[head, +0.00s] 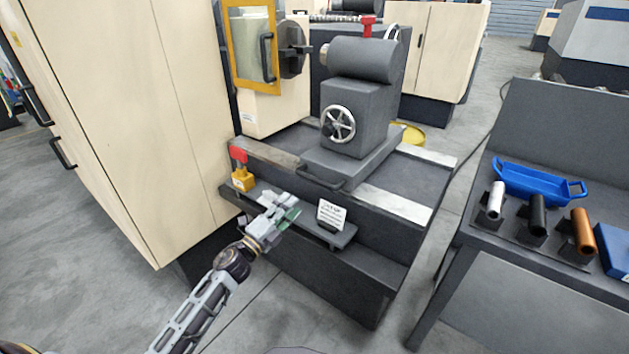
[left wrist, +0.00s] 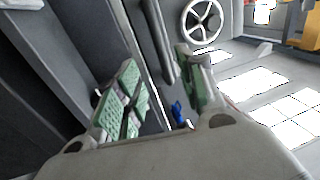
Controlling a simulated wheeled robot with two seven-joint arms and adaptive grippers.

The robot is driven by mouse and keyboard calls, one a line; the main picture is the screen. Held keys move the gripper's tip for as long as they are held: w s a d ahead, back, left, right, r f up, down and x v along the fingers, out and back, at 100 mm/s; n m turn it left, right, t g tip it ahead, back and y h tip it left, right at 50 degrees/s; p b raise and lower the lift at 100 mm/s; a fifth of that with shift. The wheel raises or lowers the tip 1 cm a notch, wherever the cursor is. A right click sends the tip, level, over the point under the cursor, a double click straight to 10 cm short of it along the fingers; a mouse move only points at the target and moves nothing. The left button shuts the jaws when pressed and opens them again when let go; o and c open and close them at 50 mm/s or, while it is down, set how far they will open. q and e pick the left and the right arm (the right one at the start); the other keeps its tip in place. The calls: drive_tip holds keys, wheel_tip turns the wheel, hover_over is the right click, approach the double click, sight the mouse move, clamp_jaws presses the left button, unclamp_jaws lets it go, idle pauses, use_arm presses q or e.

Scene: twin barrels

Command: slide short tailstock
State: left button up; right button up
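My right gripper is not in view.
A yellow block with a red lever (head: 241,172) and a white card (head: 331,214) sit on the front ledge. A beige cabinet (head: 120,110) stands close on the left. On the right, a bench holds a blue tray (head: 540,184) and several cylinders.

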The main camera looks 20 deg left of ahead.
sight(315, 179)
use_arm(q)
drive_tip(key=shift+w, duration=0.1)
drive_tip(key=shift+x, duration=6.8)
clamp_jaws()
